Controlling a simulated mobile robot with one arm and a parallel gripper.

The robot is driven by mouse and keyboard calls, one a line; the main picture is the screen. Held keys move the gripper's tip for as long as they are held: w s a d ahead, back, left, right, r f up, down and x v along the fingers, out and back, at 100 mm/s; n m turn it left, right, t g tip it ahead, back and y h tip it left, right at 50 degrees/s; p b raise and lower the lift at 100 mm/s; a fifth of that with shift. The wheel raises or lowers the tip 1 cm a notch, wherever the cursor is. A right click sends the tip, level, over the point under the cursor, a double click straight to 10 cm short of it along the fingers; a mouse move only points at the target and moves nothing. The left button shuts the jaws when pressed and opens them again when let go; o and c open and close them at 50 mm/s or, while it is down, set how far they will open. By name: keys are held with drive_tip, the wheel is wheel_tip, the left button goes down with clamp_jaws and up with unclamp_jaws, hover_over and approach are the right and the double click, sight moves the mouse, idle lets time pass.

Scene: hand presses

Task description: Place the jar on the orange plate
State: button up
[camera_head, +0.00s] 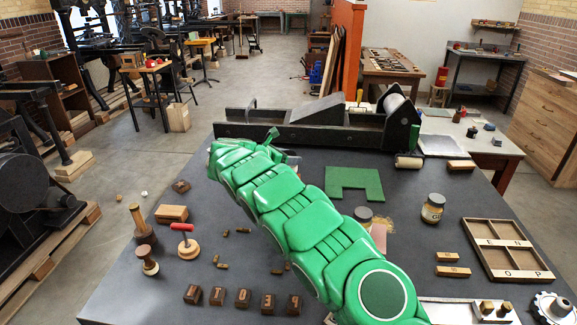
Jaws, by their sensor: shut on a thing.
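A glass jar (433,208) with a pale lid and yellowish contents stands upright on the dark table, right of my green arm. A second round dark-lidded thing (363,214) shows just beside the arm and is partly hidden by it; I cannot tell if it is a jar. I cannot make out an orange plate; a small pinkish flat piece (379,238) lies half hidden by the arm. My arm reaches from the lower right to the far left part of the table.
A long black press (320,128) with a roller spans the table's far edge. A green notched plate (353,184) lies before it. A divided wooden tray (505,248) is at right. Wooden stamps, a red-handled tool (187,240) and letter blocks (243,298) stand at left and front.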

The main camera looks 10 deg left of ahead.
drive_tip(key=shift+w+f, duration=0.1)
drive_tip(key=shift+w+f, duration=0.15)
drive_tip(key=shift+f, duration=0.05)
drive_tip(key=shift+a+f, duration=0.1)
drive_tip(key=shift+f, duration=1.5)
drive_tip(key=shift+f, duration=0.1)
drive_tip(key=o, duration=1.2)
drive_tip(key=shift+a+r, duration=0.15)
drive_tip(key=shift+r, duration=0.05)
drive_tip(key=v, duration=1.1)
drive_tip(key=shift+s+a, duration=0.2)
drive_tip(key=shift+s, duration=0.15)
